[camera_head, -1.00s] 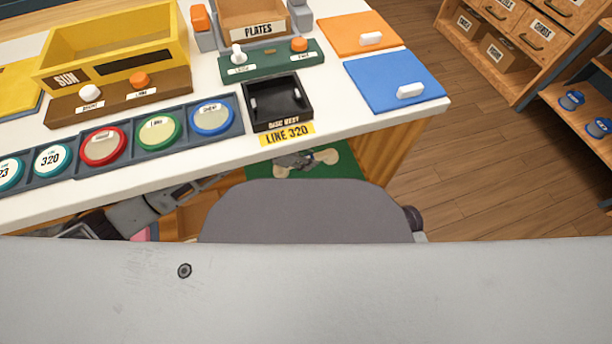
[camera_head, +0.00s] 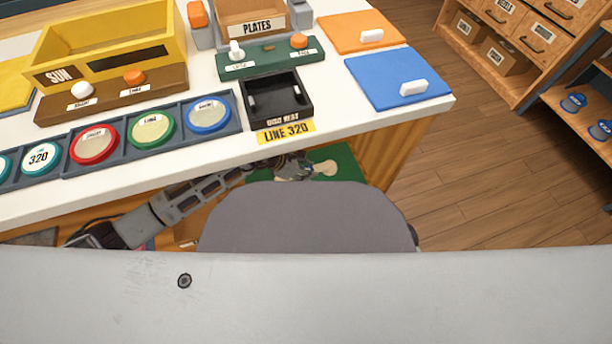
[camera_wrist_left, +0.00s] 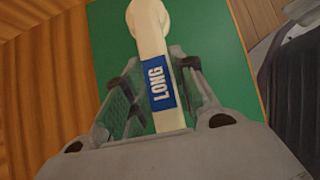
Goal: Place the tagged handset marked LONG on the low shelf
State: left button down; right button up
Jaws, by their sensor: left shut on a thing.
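The cream handset (camera_wrist_left: 149,40) carries a blue tag reading LONG and lies between the fingers of my left gripper (camera_wrist_left: 152,88), which is shut on it. In the head view one pale end of the handset (camera_head: 325,169) shows past my left gripper (camera_head: 294,168), below the counter's front edge. The rest of it is hidden by the gripper. A green panel (camera_wrist_left: 220,70) lies beneath the handset, on the low shelf under the counter; it also shows in the head view (camera_head: 346,163). I cannot tell whether the handset touches it. My right gripper is not in view.
The white counter (camera_head: 345,112) overhangs my left arm. On it are a black tray (camera_head: 276,118) above a LINE 320 label, a row of coloured dials, a yellow bin (camera_head: 105,50) and blue and orange mats.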

pick_arm(q)
notch_tip(320, 180, down, 3)
jog(key=shift+r+b, duration=0.15)
jog(key=shift+b, duration=0.4)
jog(key=shift+f, duration=0.35)
jog(key=shift+f, duration=0.15)
jog(key=c, duration=1.2)
grip_release()
jog(key=shift+o, duration=0.2)
